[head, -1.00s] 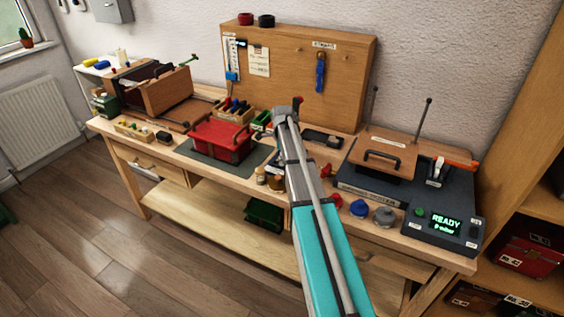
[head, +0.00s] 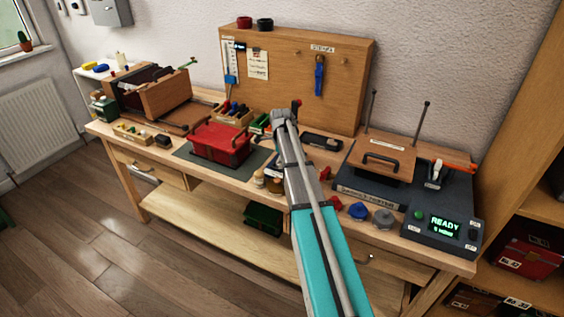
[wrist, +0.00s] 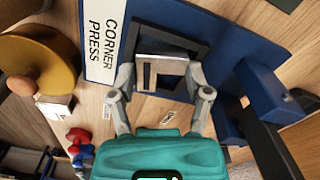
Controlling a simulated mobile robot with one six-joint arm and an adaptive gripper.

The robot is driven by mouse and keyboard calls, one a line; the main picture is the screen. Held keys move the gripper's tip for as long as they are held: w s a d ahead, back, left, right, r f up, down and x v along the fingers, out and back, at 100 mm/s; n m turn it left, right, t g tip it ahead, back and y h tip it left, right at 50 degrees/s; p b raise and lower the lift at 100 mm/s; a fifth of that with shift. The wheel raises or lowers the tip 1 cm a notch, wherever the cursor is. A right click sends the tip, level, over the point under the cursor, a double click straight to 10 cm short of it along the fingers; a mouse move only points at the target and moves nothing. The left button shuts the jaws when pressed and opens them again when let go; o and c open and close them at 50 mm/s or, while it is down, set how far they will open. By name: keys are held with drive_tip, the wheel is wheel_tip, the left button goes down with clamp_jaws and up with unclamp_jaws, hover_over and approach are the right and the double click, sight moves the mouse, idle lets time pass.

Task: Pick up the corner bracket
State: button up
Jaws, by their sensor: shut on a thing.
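The corner bracket (wrist: 163,72), a silvery metal piece with a pale face, sits between my fingertips in the wrist view. My gripper (wrist: 160,80) is shut on it, one finger at each side. Behind the bracket is a dark square frame on the blue corner press (wrist: 225,35), which has a white "CORNER PRESS" label (wrist: 105,35). I cannot tell whether the bracket still touches the press. In the head view my gripper (head: 283,118) is over the bench, and my arm hides the bracket.
A red box (head: 218,143) stands on a dark mat left of my arm. A dark machine with a wooden lid (head: 385,166) and a "READY" display stands to the right. A tool board (head: 290,80) rises behind. A round brass-coloured thing with a wooden knob (wrist: 35,70) is close on the left.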

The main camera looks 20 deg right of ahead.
drive_tip(key=shift+r, duration=0.1)
drive_tip(key=shift+r+p, duration=0.7)
drive_tip(key=shift+p, duration=0.05)
drive_tip(key=shift+r+p, duration=0.35)
drive_tip(key=shift+c, duration=0.7)
drive_tip(key=s+a+r+p, duration=0.2)
drive_tip(key=s+r+p, duration=0.3)
drive_tip(key=s, duration=0.1)
drive_tip(key=s+a+r+p, duration=0.2)
drive_tip(key=s+r+p, duration=0.3)
drive_tip(key=s, duration=0.2)
drive_tip(key=shift+a+r+p, duration=0.25)
drive_tip(key=shift+r+p, duration=0.1)
drive_tip(key=shift+s, duration=0.2)
